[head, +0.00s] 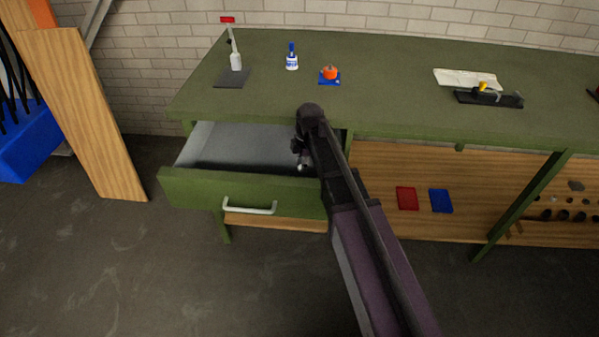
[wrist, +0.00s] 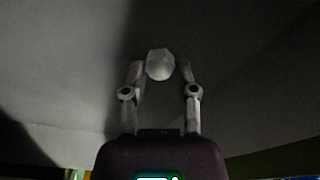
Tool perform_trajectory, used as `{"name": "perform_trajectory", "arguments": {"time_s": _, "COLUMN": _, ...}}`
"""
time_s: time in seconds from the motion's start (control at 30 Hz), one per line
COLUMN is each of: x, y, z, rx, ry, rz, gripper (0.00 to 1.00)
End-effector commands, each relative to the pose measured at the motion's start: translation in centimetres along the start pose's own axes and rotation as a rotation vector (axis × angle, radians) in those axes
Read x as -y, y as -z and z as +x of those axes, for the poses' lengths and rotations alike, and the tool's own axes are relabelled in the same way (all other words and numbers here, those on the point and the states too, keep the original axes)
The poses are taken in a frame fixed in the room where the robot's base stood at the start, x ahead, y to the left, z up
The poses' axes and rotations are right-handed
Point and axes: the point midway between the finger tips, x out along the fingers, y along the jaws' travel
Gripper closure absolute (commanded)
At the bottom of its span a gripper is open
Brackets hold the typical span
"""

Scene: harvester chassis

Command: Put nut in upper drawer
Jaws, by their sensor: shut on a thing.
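The upper drawer (head: 190,188) of the green workbench is pulled open, with a green front and a grey inside. My gripper (head: 303,165) is at the right part of the drawer opening, partly hidden by my arm. In the wrist view, my gripper (wrist: 160,72) is shut on the nut (wrist: 160,65), a light grey, faceted piece between the two fingertips. The grey drawer inside (wrist: 70,70) fills the background there. I cannot tell whether the nut touches the drawer floor.
The green bench top (head: 390,95) overhangs the drawer's back. On it stand a blue-and-white bottle (head: 292,60), an orange object (head: 330,73) on a blue pad, and a black tool (head: 488,97). A wooden board (head: 85,115) leans at left. The drawer's left part is empty.

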Motion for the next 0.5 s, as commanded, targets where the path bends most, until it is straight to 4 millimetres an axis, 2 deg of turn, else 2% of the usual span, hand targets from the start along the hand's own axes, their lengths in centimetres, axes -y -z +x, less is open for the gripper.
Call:
{"name": "perform_trajectory", "arguments": {"time_s": 0.03, "x": 0.0, "y": -0.1, "z": 0.8, "rx": 0.000, "ry": 0.000, "rz": 0.000, "gripper": 1.00}}
{"name": "perform_trajectory", "arguments": {"time_s": 0.2, "x": 0.0, "y": -0.3, "z": 2.2, "rx": 0.000, "ry": 0.000, "rz": 0.000, "gripper": 1.00}}
{"name": "perform_trajectory", "arguments": {"time_s": 0.5, "x": 0.0, "y": -0.4, "z": 2.8, "rx": 0.000, "ry": 0.000, "rz": 0.001, "gripper": 1.00}}
